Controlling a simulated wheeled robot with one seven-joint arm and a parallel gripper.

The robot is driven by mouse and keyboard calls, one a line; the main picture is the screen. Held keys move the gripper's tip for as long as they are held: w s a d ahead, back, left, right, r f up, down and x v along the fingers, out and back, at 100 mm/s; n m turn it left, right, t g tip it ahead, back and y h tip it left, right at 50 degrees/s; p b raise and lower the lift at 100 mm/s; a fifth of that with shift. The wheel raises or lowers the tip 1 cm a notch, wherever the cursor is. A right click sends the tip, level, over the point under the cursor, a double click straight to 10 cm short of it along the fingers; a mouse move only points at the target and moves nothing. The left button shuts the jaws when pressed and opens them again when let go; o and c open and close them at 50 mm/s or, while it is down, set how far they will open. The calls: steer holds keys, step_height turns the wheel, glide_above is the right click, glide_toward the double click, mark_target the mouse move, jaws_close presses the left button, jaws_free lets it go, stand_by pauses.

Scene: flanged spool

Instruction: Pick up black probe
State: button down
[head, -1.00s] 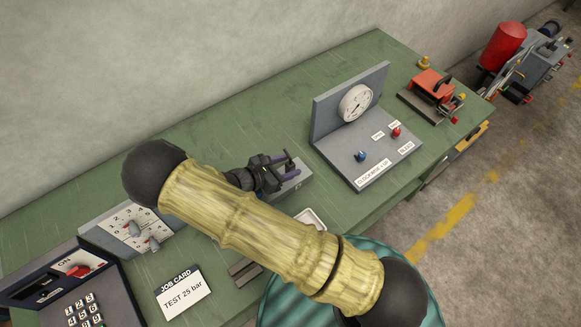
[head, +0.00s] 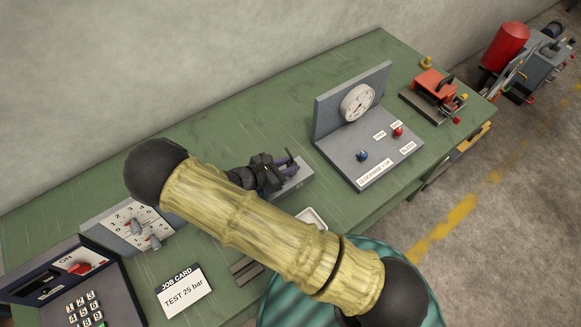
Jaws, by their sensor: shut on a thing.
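My gripper (head: 280,172) is above the green bench, at a small grey block (head: 296,181) near the middle. Its dark fingers are shut on the black probe (head: 290,157), a thin dark stick whose upper end shows just above the fingers. The rest of the probe is hidden by the fingers. I cannot tell whether its lower end still touches the block.
A grey gauge panel (head: 378,165) with blue and red knobs stands right of my gripper. A red device (head: 432,85) is at the far right end of the bench (head: 240,115). A dial box (head: 135,225), job card (head: 183,292) and keypad unit (head: 75,285) are at left.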

step_height(320, 180, up, 10)
steer(key=b, duration=0.2)
stand_by(0.4)
stand_by(0.5)
